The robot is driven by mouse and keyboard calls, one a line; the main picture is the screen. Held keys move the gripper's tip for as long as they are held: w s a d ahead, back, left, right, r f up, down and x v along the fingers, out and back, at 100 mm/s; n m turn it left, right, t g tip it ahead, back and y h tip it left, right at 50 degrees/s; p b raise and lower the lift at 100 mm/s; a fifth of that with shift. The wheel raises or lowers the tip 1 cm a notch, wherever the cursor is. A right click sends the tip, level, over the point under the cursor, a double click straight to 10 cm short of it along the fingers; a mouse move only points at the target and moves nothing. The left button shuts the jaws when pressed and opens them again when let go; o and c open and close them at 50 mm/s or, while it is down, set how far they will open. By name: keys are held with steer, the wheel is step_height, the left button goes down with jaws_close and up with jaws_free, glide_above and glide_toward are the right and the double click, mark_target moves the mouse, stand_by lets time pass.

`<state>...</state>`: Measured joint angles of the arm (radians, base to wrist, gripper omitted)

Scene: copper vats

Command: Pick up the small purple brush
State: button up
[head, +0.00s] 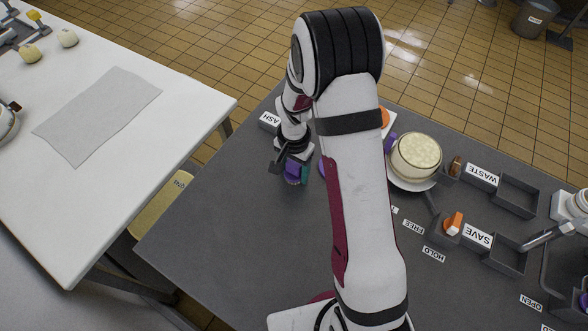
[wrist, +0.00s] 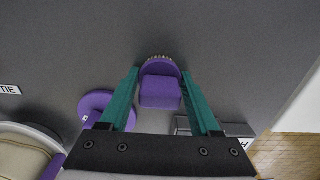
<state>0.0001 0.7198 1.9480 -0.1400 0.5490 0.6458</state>
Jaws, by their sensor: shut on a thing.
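The small purple brush (wrist: 160,92) sits between the teal fingers of my gripper (wrist: 160,74) in the wrist view, with pale bristles at its far end. My gripper is shut on it. In the head view my gripper (head: 297,173) is over the left part of the dark table, with the purple brush (head: 291,179) at its fingertips. I cannot tell whether the brush is clear of the table top.
A round purple piece (wrist: 95,101) lies left of the fingers. On the dark table (head: 230,210), a pale round cheese-like block (head: 416,154) sits on a plate; WASTE (head: 517,197) and SAVE (head: 505,257) trays stand at right. The table's front left is clear.

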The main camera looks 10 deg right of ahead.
mark_target(294, 163)
step_height(294, 163, up, 4)
steer(key=shift+f, duration=0.2)
steer(key=s+d+r, duration=0.6)
steer(key=d+r, duration=0.1)
steer(key=d, duration=0.3)
steer(key=shift+r, duration=0.15)
steer(key=o, duration=0.9)
steer(key=c, duration=0.7)
steer(key=w+a, duration=0.2)
steer(key=w, duration=0.4)
steer(key=w+a+f, duration=0.1)
steer(key=w+a, duration=0.1)
steer(key=w, duration=0.4)
steer(key=w+a, duration=0.3)
steer(key=w, duration=0.3)
steer(key=shift+w+a+f, duration=0.1)
steer(key=shift+w+f, duration=0.05)
steer(key=shift+w, duration=0.2)
steer(key=shift+f, duration=2.8)
